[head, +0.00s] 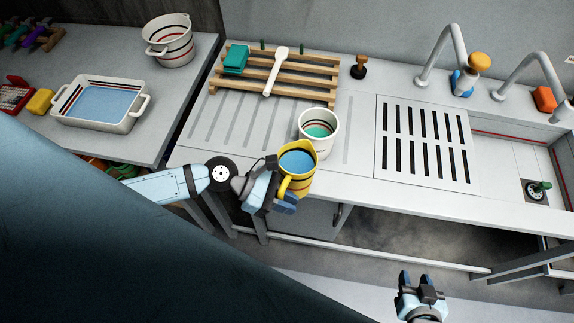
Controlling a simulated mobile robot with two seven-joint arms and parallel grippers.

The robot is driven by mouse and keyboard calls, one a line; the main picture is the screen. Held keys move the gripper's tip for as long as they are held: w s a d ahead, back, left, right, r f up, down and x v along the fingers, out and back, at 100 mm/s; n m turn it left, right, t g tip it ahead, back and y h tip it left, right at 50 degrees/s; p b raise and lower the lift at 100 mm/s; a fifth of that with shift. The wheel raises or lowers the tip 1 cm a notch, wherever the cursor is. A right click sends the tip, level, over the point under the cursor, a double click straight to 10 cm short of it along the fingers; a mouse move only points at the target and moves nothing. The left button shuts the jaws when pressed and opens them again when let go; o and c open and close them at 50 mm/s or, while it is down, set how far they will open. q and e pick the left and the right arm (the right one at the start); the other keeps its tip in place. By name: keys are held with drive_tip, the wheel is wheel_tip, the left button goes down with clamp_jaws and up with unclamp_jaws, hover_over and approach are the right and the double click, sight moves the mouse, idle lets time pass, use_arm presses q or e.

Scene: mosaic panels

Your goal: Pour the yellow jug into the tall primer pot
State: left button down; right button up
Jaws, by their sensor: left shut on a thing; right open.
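The jug looks close to upright. A white pot (327,146) with teal content stands on the drainboard right behind the jug; the jug's rim overlaps its lower edge in the picture, and I cannot tell whether they touch. I cannot tell for sure that this is the primer pot. My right gripper (416,283) is open and empty, low in front of the counter.
A slatted wooden rack (312,75) holds a teal block and a white spoon behind the pot. A slotted grate (424,150) lies to the right, beside the sink. The left counter carries a white tray (130,121) of blue liquid and a banded white pot (163,52).

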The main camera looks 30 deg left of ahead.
sight(294, 178)
use_arm(q)
drive_tip(key=shift+w+r+n+g+p, duration=0.3)
drive_tip(key=shift+r+p, duration=0.2)
drive_tip(key=shift+r, duration=0.15)
drive_tip(key=shift+w+r+n+g+p, duration=0.2)
drive_tip(key=shift+w+r+n+p, duration=0.1)
drive_tip(key=shift+r+p, duration=0.25)
idle(1.0)
drive_tip(key=shift+w+r+n, duration=0.3)
drive_tip(key=shift+w+r, duration=0.05)
drive_tip(key=shift+r, duration=0.35)
idle(0.6)
drive_tip(key=shift+w+r+n+g+p, duration=0.25)
drive_tip(key=shift+w+r+g, duration=0.15)
drive_tip(key=shift+r, duration=0.2)
drive_tip(key=shift+w+r+n+g+p, duration=0.15)
drive_tip(key=shift+w+r+n+g, duration=0.1)
drive_tip(key=shift+w+r+g, duration=0.25)
idle(1.4)
drive_tip(key=shift+w+a+r+n, duration=0.1)
drive_tip(key=shift+w+r+n, duration=0.3)
drive_tip(key=shift+w+r, duration=0.4)
idle(1.2)
